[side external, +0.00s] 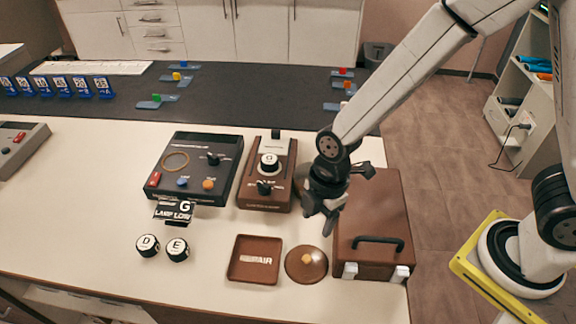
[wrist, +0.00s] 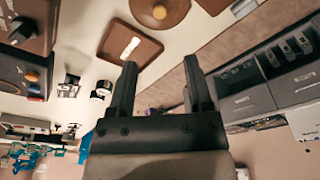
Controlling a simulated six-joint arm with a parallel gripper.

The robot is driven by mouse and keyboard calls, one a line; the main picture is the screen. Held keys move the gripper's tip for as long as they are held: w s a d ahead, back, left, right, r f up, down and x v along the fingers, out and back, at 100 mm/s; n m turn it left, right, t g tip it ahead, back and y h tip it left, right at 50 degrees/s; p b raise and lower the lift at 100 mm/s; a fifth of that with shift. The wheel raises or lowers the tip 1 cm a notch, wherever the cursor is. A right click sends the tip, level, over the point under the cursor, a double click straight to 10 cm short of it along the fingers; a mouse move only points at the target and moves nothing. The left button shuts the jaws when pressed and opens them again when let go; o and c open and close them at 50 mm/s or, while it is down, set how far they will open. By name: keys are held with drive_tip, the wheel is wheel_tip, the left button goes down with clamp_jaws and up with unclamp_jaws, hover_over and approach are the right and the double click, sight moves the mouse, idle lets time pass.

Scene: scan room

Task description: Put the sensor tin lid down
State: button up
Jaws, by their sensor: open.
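The lid, a round brown disc (side external: 306,265) with a yellow-orange knob, lies flat on the white worktop, between a square brown tray (side external: 241,273) and a brown case. It also shows at the top edge of the wrist view (wrist: 176,14), partly cut off. My gripper (side external: 321,222) is above the worktop, behind the lid in the side view and apart from it. Its fingers are open with nothing between them, also in the wrist view (wrist: 160,66). A brown rounded edge shows behind my gripper; I cannot tell whether it is the tin.
The brown case (side external: 373,215) with a black handle stands close to the right. A dark panel (side external: 185,150) and a brown device (side external: 285,199) stand behind. Two round pieces marked D (side external: 148,246) and E (side external: 178,249) lie left. The front worktop left of them is clear.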

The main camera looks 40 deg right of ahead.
drive_tip(key=shift+d, duration=0.1)
drive_tip(key=d+r+m, duration=0.1)
drive_tip(key=d+m, duration=0.3)
drive_tip(key=d, duration=0.1)
drive_tip(key=w+d+r+m+t, duration=0.1)
drive_tip(key=d+m, duration=0.1)
drive_tip(key=m, duration=0.1)
drive_tip(key=shift+d+r+h, duration=0.15)
drive_tip(key=shift+r+h, duration=0.15)
drive_tip(key=shift+r, duration=0.05)
drive_tip(key=s+d+r+m+t+h, duration=0.1)
drive_tip(key=s+d+r+m, duration=0.1)
drive_tip(key=d+m, duration=0.8)
drive_tip(key=shift+s+r+m+t, duration=0.15)
drive_tip(key=shift+r+m+t, duration=0.2)
drive_tip(key=shift+m, duration=0.15)
